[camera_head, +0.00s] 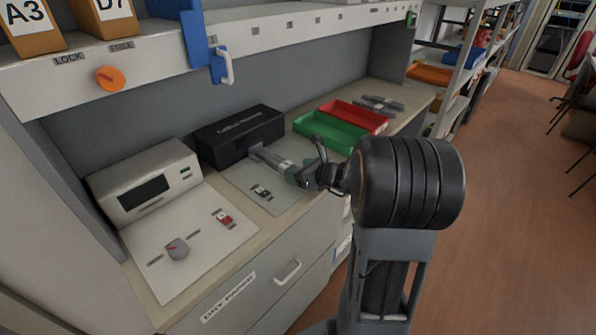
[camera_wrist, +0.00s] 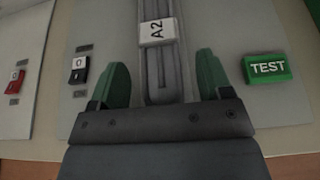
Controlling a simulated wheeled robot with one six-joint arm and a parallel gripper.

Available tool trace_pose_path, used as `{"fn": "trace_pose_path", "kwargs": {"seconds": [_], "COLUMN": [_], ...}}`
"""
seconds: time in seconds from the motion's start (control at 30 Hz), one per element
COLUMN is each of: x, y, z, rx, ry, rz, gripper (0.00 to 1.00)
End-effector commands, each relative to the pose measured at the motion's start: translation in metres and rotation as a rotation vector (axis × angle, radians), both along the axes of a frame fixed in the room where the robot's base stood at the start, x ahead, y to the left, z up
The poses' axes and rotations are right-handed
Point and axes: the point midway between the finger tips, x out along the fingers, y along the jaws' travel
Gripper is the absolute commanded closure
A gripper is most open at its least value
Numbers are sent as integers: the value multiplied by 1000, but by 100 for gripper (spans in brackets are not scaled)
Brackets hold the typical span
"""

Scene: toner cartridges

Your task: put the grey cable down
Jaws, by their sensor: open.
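The grey cable (camera_wrist: 157,75) is a straight grey strip with a white A2 tag (camera_wrist: 157,32). In the wrist view it runs from the top edge down between my fingers. In the head view the cable (camera_head: 272,157) lies between the black box and my gripper. My gripper (camera_wrist: 162,82) has green fingertips and is open, one fingertip on each side of the cable with a visible gap. It also shows in the head view (camera_head: 301,176). The cable appears to lie on the pale panel (camera_head: 235,178).
A black box (camera_head: 240,135) stands behind the panel. Green (camera_head: 328,133) and red (camera_head: 357,116) trays sit to the right. A black switch (camera_wrist: 79,69) and green TEST button (camera_wrist: 267,68) flank my gripper. A device with a display (camera_head: 145,188) stands left.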

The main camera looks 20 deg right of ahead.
Motion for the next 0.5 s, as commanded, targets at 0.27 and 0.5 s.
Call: {"fn": "trace_pose_path", "kwargs": {"seconds": [0.27, 0.5], "x": [-46, -80], "y": [-20, -33], "z": [22, 36], "rx": [-2, 0], "ry": [-3, -2], "rz": [-6, -4], "gripper": [28, 28]}}
